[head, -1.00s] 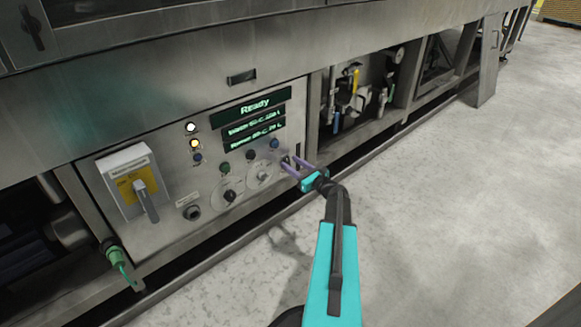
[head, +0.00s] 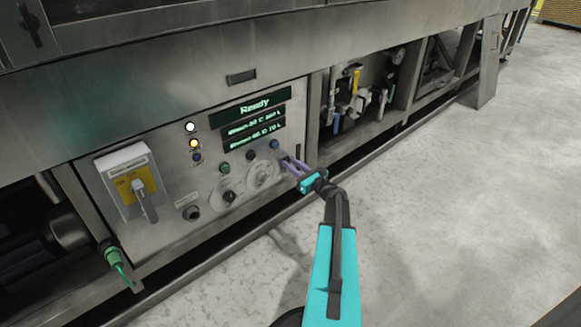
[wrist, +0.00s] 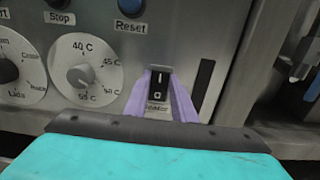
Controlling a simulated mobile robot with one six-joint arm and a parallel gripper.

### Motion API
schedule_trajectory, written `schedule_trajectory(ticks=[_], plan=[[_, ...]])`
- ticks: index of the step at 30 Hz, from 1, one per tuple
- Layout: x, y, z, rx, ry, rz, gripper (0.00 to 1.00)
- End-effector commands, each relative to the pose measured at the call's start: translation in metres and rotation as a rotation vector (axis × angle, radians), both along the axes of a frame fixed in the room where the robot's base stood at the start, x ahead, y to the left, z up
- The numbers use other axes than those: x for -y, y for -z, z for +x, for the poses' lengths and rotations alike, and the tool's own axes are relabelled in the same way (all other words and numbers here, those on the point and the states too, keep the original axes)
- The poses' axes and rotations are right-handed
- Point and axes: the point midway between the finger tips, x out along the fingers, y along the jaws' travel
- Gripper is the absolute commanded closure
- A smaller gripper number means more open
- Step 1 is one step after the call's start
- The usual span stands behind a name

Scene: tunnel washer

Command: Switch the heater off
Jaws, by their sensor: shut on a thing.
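The heater switch (wrist: 158,85) is a small black rocker marked I at the top and O at the bottom. It sits low on the right of the control panel (head: 150,235), above a partly hidden label ending in "eater". My gripper (wrist: 161,76) has its two purple fingers closed on the switch from both sides. In the head view my gripper (head: 286,163) reaches the panel's right part, and its fingers hide the switch there.
Left of the switch is a temperature dial (wrist: 86,77), with the blue Reset button (wrist: 131,7) and dark Stop button (wrist: 59,4) above. A green-lettered display (head: 252,109) reads "Ready". A yellow isolator with a grey handle (head: 146,200) is at left. The floor (head: 440,220) is clear.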

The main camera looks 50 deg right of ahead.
Motion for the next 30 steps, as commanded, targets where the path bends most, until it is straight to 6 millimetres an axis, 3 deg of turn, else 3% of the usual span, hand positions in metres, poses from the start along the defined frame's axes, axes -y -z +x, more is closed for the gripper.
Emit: schedule_trajectory(ticks=[21, 30], plan=[[-0.0004, 0.0159, -0.0003, 0.349, -0.003, -0.023, 0.99], [-0.0014, 0.0141, -0.0016, 0.386, -0.002, -0.028, 0.99]])
